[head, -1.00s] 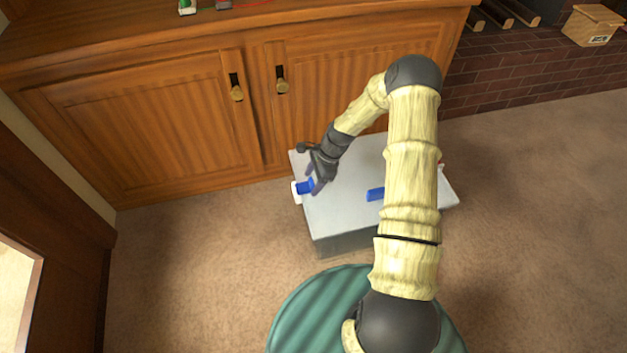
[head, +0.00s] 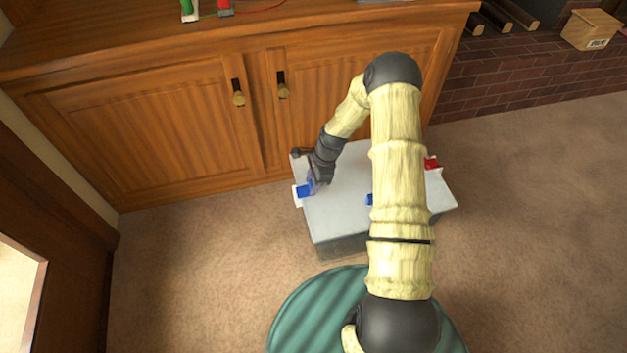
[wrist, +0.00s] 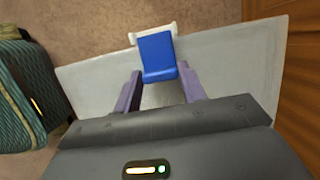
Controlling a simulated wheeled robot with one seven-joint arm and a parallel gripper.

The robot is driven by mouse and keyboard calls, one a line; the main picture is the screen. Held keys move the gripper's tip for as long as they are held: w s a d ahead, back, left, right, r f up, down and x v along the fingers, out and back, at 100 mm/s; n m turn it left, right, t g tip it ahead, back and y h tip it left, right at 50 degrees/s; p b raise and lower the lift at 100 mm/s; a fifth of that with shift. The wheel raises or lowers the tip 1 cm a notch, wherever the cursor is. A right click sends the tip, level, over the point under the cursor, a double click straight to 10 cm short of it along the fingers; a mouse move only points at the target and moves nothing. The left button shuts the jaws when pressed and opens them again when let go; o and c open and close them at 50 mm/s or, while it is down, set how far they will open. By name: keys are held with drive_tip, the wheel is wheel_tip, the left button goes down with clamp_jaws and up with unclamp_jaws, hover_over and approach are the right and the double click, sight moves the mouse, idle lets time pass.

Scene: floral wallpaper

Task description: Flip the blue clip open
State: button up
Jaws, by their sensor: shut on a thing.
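A grey box (head: 338,214) with a flat pale lid stands on the carpet. The blue clip (head: 302,191) sits on a white mount at the box's left end. In the wrist view the blue clip (wrist: 157,56) stands out at the top centre with its white base behind it. My gripper (head: 314,184) is at the clip. In the wrist view its two purple fingers (wrist: 160,74) lie on either side of the clip's near end, shut on it.
A second blue piece (head: 369,199) on the lid is partly hidden by my arm. A red clip (head: 432,163) is at the box's right end. A wooden cabinet (head: 150,130) stands close behind the box. Carpet (head: 200,260) is clear to the left.

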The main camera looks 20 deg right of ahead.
sight(298, 192)
drive_tip(key=shift+a+r+h+p, duration=0.6)
drive_tip(key=shift+h+p, duration=0.4)
drive_tip(key=shift+p, duration=0.45)
drive_tip(key=h+p, duration=0.1)
drive_tip(key=a+r+h+p, duration=0.1)
drive_tip(key=shift+a+h+p, duration=0.1)
drive_tip(key=shift+h+p, duration=0.2)
drive_tip(key=shift+h, duration=0.1)
drive_tip(key=shift+a+h+p, duration=0.35)
drive_tip(key=shift+a+h, duration=0.3)
drive_tip(key=shift+h, duration=0.45)
drive_tip(key=shift+a+h, duration=0.55)
drive_tip(key=shift+h, duration=0.25)
drive_tip(key=shift+a+f+h+b, duration=0.1)
drive_tip(key=shift+a+h+b, duration=0.5)
drive_tip(key=shift+h+b, duration=0.5)
drive_tip(key=shift+a+f+h+b, duration=0.25)
drive_tip(key=shift+a+h+b, duration=0.45)
drive_tip(key=shift+h+b, duration=1)
drive_tip(key=shift+a+f+h+b, duration=0.3)
drive_tip(key=shift+a+h+b, duration=0.55)
drive_tip(key=shift+b, duration=1.65)
drive_tip(key=shift+a+f+h+b, duration=0.25)
drive_tip(key=shift+a+h+b, duration=0.35)
drive_tip(key=shift+h+b, duration=1.15)
drive_tip(key=shift+a+y+b, duration=0.1)
drive_tip(key=shift+y+b, duration=0.2)
drive_tip(key=shift+b, duration=0.05)
